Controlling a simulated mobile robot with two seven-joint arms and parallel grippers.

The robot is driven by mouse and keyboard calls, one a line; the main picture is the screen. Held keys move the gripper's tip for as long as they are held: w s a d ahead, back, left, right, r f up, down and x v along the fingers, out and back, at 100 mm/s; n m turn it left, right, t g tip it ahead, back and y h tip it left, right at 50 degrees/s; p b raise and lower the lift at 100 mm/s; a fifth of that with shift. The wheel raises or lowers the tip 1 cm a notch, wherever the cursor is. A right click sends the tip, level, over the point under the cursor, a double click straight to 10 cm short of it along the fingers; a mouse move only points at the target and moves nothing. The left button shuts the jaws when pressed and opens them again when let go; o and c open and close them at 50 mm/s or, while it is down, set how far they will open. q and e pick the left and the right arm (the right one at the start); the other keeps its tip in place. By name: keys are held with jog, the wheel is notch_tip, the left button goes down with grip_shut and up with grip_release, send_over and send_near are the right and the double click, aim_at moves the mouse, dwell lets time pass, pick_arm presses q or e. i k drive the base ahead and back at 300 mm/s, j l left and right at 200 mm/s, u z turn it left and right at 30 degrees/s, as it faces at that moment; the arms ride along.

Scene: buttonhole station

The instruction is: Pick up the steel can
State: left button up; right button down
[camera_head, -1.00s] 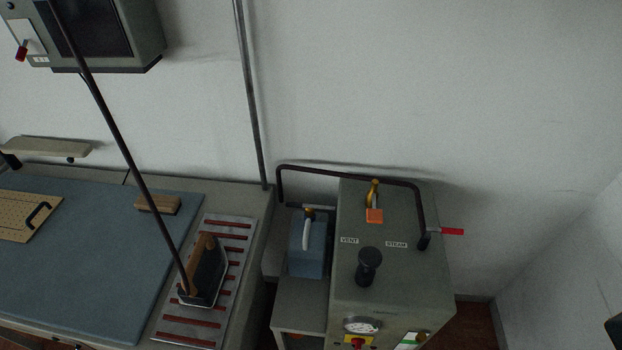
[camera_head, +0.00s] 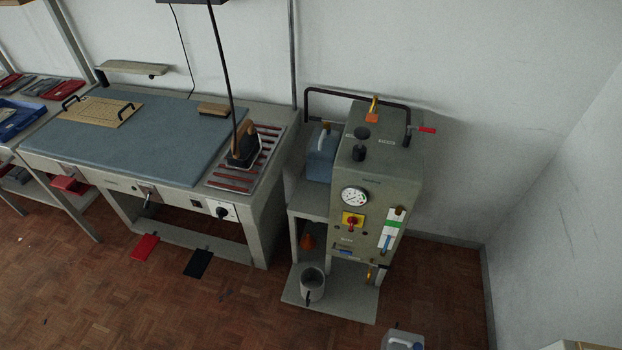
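A grey metal can (camera_head: 312,285), which looks like the steel can, stands upright on the low base plate (camera_head: 345,306) of the boiler stand. A dark strip, perhaps its handle, shows on its front. Its open top faces up, and its inside is too dark to read. Neither of my grippers shows in the head view.
The boiler (camera_head: 375,180) with gauge and valves rises right behind the can. A pale container (camera_head: 403,340) is cut by the bottom edge. Ironing table (camera_head: 130,140) stands left. Floor (camera_head: 200,310) in front is mostly clear.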

aim_at(312, 278)
jog(key=i+j+z, duration=0.3)
jog(key=i+j, duration=0.35)
jog(key=i+j+z, duration=0.25)
jog(key=i+j, duration=0.4)
jog(key=j, duration=0.15)
